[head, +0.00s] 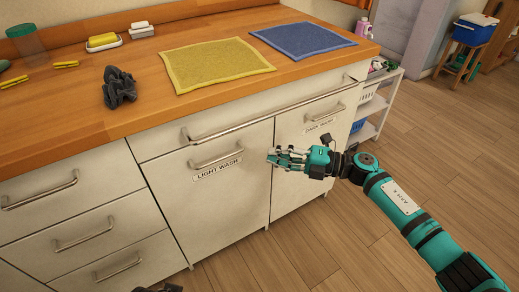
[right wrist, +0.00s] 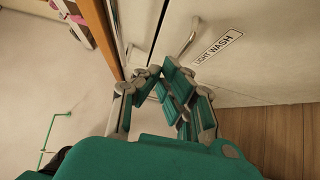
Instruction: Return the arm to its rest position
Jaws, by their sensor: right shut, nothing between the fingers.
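My right arm (head: 402,200) comes in from the lower right of the head view, stretched toward the white counter front. My right gripper (head: 272,158) is shut and empty, in front of the cabinet doors, to the right of the "LIGHT WASH" label (head: 217,169). Its fingers (right wrist: 160,78) also show in the right wrist view, with the label and a door handle beyond them. I cannot tell whether the fingers touch the door.
Metal handles stick out from the drawers and doors. A white shelf (head: 381,95) stands at the counter's right end. The floor right of the cabinet is open.

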